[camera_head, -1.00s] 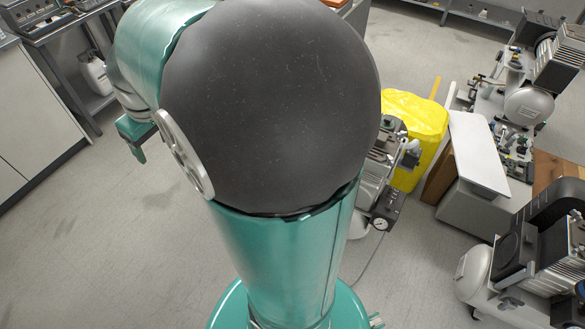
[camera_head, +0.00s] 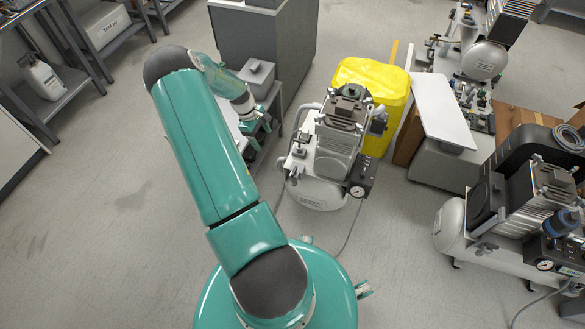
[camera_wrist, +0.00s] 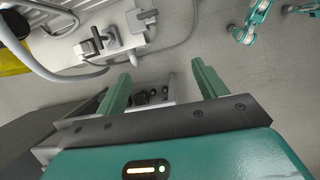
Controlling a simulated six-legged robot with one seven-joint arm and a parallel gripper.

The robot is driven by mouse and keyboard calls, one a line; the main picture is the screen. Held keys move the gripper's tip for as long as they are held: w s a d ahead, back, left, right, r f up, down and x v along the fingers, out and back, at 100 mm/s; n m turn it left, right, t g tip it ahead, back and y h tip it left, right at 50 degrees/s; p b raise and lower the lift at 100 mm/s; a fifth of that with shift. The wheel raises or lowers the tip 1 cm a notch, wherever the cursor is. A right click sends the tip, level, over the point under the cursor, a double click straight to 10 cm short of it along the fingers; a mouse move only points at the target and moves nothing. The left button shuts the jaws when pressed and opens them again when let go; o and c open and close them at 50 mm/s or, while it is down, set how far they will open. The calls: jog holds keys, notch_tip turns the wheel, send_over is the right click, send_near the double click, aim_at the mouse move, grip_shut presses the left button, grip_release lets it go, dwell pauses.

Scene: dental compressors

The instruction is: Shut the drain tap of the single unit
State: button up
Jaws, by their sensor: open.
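A compressor (camera_head: 335,150) with a white tank, a grey motor head and a round gauge stands on the floor at the centre of the head view, beside my arm. It looks like the single unit, but I cannot be sure. No drain tap can be made out on it; the tank's underside is hidden. My gripper (camera_head: 258,124) is left of this compressor, apart from it. In the wrist view my gripper (camera_wrist: 160,78) is open, with nothing between its fingers. Beyond them are a pale plate with dark fittings (camera_wrist: 97,42) and a curved hose.
A grey cabinet (camera_head: 262,50) and a small grey box (camera_head: 256,74) are close to my gripper. Another compressor (camera_head: 520,205) stands at the right. Open floor lies at the left; a cable crosses the floor near my base.

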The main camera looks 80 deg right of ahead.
jog(key=g, duration=0.1)
send_near(294, 170)
jog(key=shift+n, duration=0.3)
jog(key=x, duration=0.8)
jog(key=shift+s+f, duration=0.2)
jog(key=shift+c, duration=0.2)
jog(key=c, duration=0.9)
